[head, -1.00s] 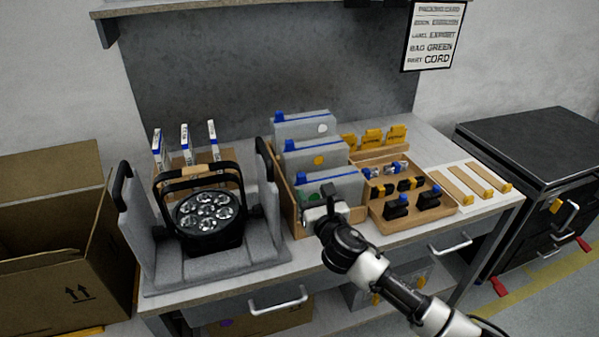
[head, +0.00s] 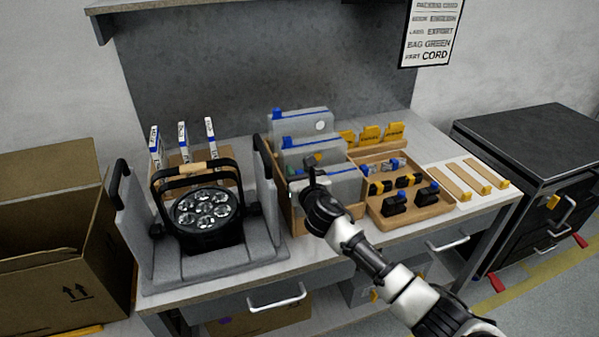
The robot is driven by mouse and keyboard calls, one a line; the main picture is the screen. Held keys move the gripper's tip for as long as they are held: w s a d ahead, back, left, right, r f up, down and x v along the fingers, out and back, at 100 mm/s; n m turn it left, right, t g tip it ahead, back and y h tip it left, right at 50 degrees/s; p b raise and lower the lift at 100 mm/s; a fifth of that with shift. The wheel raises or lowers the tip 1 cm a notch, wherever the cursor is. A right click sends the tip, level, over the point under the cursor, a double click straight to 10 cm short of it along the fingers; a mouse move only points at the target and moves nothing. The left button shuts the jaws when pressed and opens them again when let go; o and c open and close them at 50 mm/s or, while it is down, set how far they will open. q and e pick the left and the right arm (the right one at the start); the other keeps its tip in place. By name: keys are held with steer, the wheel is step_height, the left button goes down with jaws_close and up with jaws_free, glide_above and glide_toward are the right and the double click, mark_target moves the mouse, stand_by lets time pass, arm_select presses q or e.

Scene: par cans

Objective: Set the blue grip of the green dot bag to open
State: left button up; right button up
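The front grey bag (head: 345,187) stands in a wooden box on the bench, with a blue strip along its top edge. Its green dot is hidden behind my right gripper. My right gripper (head: 311,165) is at the left part of this bag's top edge, seen from behind. A bit of blue shows beside its fingers, probably the blue grip, but I cannot tell whether they touch. I cannot tell whether the fingers are apart. Behind stand a middle bag (head: 300,157) and a back bag (head: 290,126) with a white dot. My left gripper is out of view.
A par can (head: 207,212) sits in a grey foam cradle (head: 190,268) left of the bags. A wooden tray (head: 415,215) with black and yellow parts is to the right. A card (head: 432,35) on the wall reads "BAG GREEN". An open carton (head: 50,250) stands at far left.

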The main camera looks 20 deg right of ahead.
mark_target(352, 169)
jaws_close()
steer(key=d, duration=1.5)
steer(key=shift+w, duration=0.25)
steer(key=shift+o, duration=1.4)
jaws_free()
steer(key=s, duration=1)
steer(key=shift+s+d, duration=0.2)
steer(key=shift+s, duration=0.2)
